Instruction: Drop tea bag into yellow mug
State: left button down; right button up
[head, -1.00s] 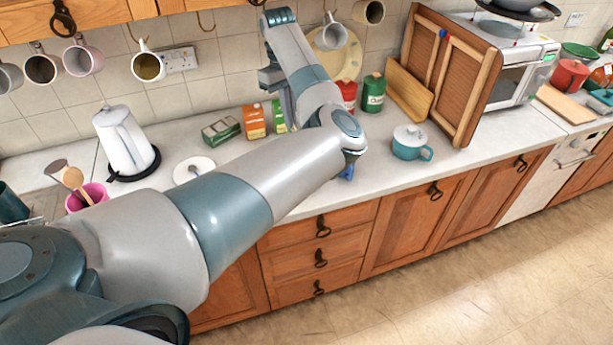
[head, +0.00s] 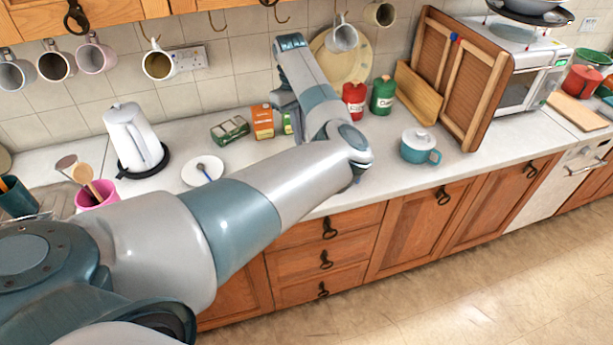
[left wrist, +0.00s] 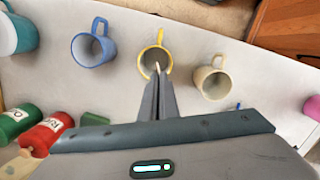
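The yellow mug (left wrist: 143,61) stands upright on the counter in the left wrist view, its open mouth facing the camera. My left gripper (left wrist: 158,76) has its two fingers close together, with the tips over the mug's mouth. A thin pale sliver at the tips looks like the tea bag (left wrist: 157,67), mostly hidden between the fingers. How high it is above the mug I cannot tell. In the head view my left arm hides the yellow mug and the fingertips. My right gripper is in neither current view.
A blue mug (left wrist: 90,48) and a cream mug (left wrist: 213,81) flank the yellow one. Red (head: 354,100) and green (head: 382,96) canisters stand by the wall. A teal pot (head: 419,148) is to the right, a white kettle (head: 132,138) to the left. Mugs hang above.

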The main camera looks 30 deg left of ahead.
pick_arm(q)
jog(key=shift+f, duration=0.15)
pick_arm(e)
jog(key=shift+a, duration=0.6)
pick_arm(q)
jog(key=c, duration=2)
grip_release()
pick_arm(e)
jog(key=shift+d, duration=0.4)
jog(key=shift+d, duration=0.15)
